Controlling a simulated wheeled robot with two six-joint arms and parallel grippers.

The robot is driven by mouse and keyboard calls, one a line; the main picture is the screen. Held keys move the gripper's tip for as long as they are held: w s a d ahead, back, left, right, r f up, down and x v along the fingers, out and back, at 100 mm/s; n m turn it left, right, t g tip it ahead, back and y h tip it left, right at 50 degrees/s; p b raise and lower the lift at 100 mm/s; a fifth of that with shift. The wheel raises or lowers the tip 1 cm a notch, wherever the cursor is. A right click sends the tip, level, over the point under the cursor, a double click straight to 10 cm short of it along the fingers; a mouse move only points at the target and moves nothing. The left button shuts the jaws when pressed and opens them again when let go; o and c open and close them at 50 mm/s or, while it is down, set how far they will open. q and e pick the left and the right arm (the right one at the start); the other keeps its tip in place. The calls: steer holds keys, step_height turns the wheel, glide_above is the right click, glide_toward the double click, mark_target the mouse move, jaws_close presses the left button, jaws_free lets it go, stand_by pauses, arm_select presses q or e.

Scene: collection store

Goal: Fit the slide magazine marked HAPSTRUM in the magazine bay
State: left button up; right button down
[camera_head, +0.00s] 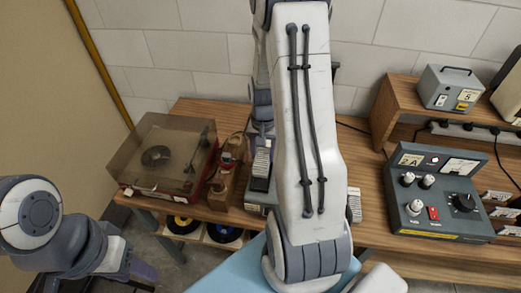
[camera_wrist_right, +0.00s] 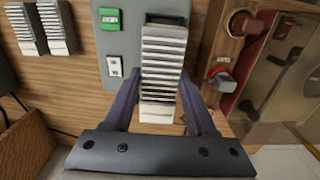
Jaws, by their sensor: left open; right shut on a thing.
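A magazine (camera_wrist_right: 164,72) with a row of white slides is between the fingers of my right gripper (camera_wrist_right: 161,92), which is shut on it. In the head view this magazine (camera_head: 262,158) shows below the right gripper (camera_head: 262,130), partly hidden by my arm. No marking on it is readable. It lies in line with the dark bay opening (camera_wrist_right: 166,19) of a grey projector (camera_wrist_right: 116,46); I cannot tell whether it is above the bay or partly in it. My left gripper (camera_head: 134,272) is open and empty at the lower left, partly cut off.
Two other magazines (camera_wrist_right: 38,28) lie on the wooden bench. A record player (camera_head: 165,155) with a tinted lid stands left, a wooden device with a red part (camera_head: 226,170) beside the projector. A grey control box (camera_head: 432,195) stands right. My right arm hides the bench's middle.

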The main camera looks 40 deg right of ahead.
mark_target(262, 153)
step_height(262, 153, down, 5)
steer(key=b, duration=0.4)
steer(key=shift+w, duration=0.1)
steer(key=shift+f, duration=0.15)
steer(key=shift+a, duration=0.15)
stand_by(0.9)
steer(key=shift+f+b, duration=0.35)
steer(key=shift+f, duration=0.25)
steer(key=c, duration=0.5)
jaws_free()
steer(key=shift+r, duration=0.1)
step_height(262, 153, up, 11)
steer(key=p, duration=0.9)
steer(key=shift+p, duration=0.3)
